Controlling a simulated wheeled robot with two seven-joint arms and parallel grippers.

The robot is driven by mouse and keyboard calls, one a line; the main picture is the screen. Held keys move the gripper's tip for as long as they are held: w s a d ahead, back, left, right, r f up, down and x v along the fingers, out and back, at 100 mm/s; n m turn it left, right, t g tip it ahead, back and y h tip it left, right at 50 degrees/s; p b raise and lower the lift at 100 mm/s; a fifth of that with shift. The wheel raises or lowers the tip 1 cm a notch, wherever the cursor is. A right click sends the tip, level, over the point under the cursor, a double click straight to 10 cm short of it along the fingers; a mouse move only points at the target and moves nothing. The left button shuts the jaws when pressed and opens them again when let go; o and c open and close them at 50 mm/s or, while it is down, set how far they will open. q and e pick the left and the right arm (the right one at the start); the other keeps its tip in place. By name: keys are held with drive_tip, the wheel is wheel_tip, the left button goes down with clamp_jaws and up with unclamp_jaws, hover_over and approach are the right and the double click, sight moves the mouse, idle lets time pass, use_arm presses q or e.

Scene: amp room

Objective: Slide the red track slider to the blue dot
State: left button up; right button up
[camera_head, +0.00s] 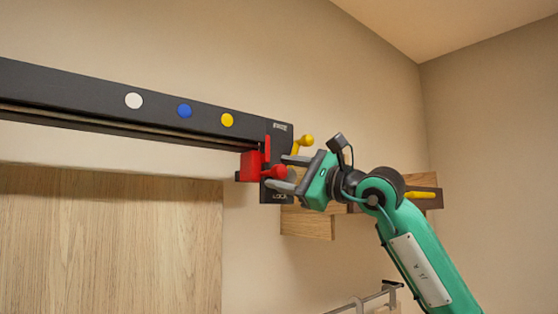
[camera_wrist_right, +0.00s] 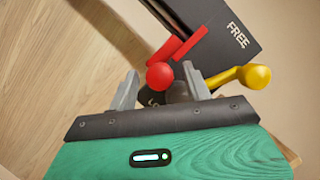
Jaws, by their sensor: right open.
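The red track slider (camera_head: 252,164) sits at the right end of the dark wall track (camera_head: 70,92), with its round red knob (camera_head: 279,171) sticking out. The blue dot (camera_head: 184,111) is on the track to the left, between a white dot (camera_head: 133,100) and a yellow dot (camera_head: 227,120). My right gripper (camera_head: 284,173) is open at the slider, its fingers pointing left toward the knob. In the right wrist view the red knob (camera_wrist_right: 160,75) shows between the two open fingertips (camera_wrist_right: 160,80); contact cannot be told. My left gripper is not in view.
A yellow-knobbed lever (camera_head: 303,141) is at the track's end plate, close to my right gripper; it also shows in the wrist view (camera_wrist_right: 254,76). A wooden panel (camera_head: 110,240) lies below the track. Wooden blocks (camera_head: 308,222) are on the wall behind my arm. A rail (camera_head: 362,301) is low down.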

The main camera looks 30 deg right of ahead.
drive_tip(key=shift+x, duration=0.85)
drive_tip(key=shift+c, duration=0.4)
